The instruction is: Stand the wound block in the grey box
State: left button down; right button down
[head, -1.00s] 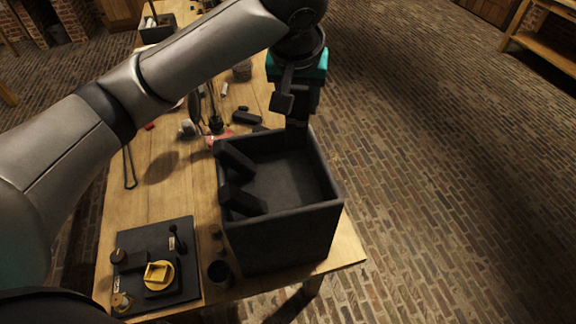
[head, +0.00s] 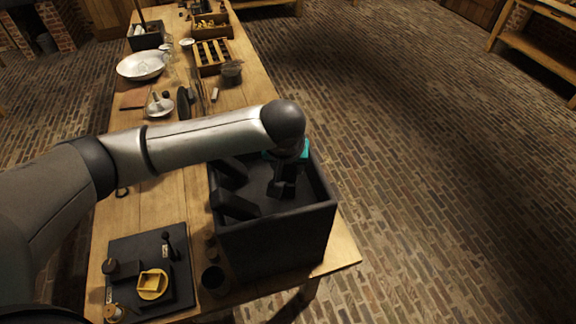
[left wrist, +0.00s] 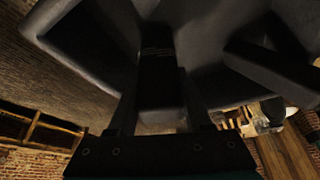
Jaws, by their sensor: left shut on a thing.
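The grey box (head: 278,245) is a deep, dark, open-topped box at the table's near right corner. My left gripper (head: 281,188) points down inside the box's opening, towards its right side. It is shut on a dark block, the wound block (left wrist: 158,85), which shows between the fingers in the left wrist view with faint lines across it. Its lower end is near the box's inside, but I cannot tell whether it touches. Two other dark blocks (head: 237,205) (head: 232,172) lean along the box's left side. My right gripper is not in view.
Farther back are a white dish (head: 141,66) and a wooden slotted tray (head: 212,56). Bare floor lies to the right.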

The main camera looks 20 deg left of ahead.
pick_arm(q)
jog(key=shift+f, duration=0.1)
jog(key=shift+c, duration=1.6)
grip_release()
jog(key=p+v, duration=0.1)
jog(key=v, duration=1.1)
jog(key=shift+w, duration=0.1)
